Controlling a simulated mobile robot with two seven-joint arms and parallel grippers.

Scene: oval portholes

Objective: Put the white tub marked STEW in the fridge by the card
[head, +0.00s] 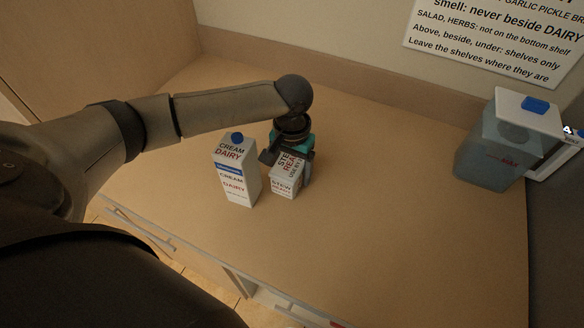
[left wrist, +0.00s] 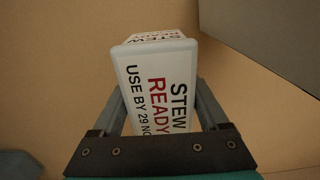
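The white tub marked STEW (head: 285,182) is on or just above the counter, right of the CREAM DAIRY carton; I cannot tell whether it touches the counter. My left gripper (head: 289,160) reaches down over it with a finger on each side and looks shut on it. In the left wrist view the tub (left wrist: 157,85) shows STEW, READY and USE BY 29 NO between the fingers (left wrist: 160,105); the fingertips are hidden behind it. The card (head: 497,40) on the back wall is partly cut off; it reads "never beside DAIRY" and "SALAD, HERBS: not on the bottom shelf". My right gripper is out of view.
The cream carton (head: 236,172) stands upright close left of the tub. A clear jug with white lid and blue cap (head: 505,140) stands at the right. White edges (head: 268,300) show below the counter front, contents mostly cut off.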

